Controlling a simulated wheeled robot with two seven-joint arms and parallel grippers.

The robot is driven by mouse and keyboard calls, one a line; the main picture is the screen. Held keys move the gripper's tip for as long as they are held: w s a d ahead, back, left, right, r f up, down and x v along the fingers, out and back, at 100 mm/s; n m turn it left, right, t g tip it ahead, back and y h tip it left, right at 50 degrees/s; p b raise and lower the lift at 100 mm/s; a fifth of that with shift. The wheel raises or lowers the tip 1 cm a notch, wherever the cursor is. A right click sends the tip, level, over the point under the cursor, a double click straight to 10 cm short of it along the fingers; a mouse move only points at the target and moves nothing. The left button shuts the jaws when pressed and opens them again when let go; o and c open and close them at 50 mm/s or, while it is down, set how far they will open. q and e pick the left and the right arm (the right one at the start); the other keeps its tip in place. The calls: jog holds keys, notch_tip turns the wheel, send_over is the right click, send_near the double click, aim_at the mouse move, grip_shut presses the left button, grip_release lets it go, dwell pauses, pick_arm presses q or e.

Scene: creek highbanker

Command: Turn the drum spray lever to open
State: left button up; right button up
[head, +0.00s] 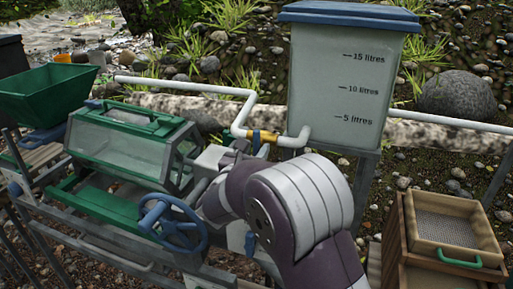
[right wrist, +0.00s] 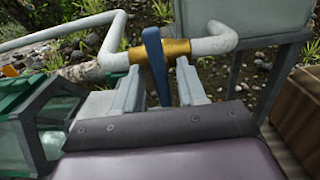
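The drum spray lever is a blue handle on a brass valve (head: 265,136) in the white pipe. In the right wrist view the blue lever (right wrist: 156,66) crosses the brass valve body (right wrist: 178,49) and runs down between my fingers. My right gripper (right wrist: 158,85) is open, with one pale finger on each side of the lever. Narrow gaps seem to show beside the lever; I cannot tell whether either finger touches it. In the head view my right arm and gripper (head: 235,147) hide most of the lever's surroundings. My left gripper is not in view.
A water tank (head: 340,95) with litre marks stands right of the valve. The clear-sided green drum (head: 125,150) and a blue handwheel (head: 172,222) lie left. A green hopper (head: 55,95) is far left. Wooden sieve boxes (head: 392,250) stand at right.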

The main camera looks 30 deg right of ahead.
jog(key=shift+o, duration=0.6)
jog(key=shift+a+f, duration=0.1)
jog(key=b+v, duration=0.5)
jog(key=v, duration=0.4)
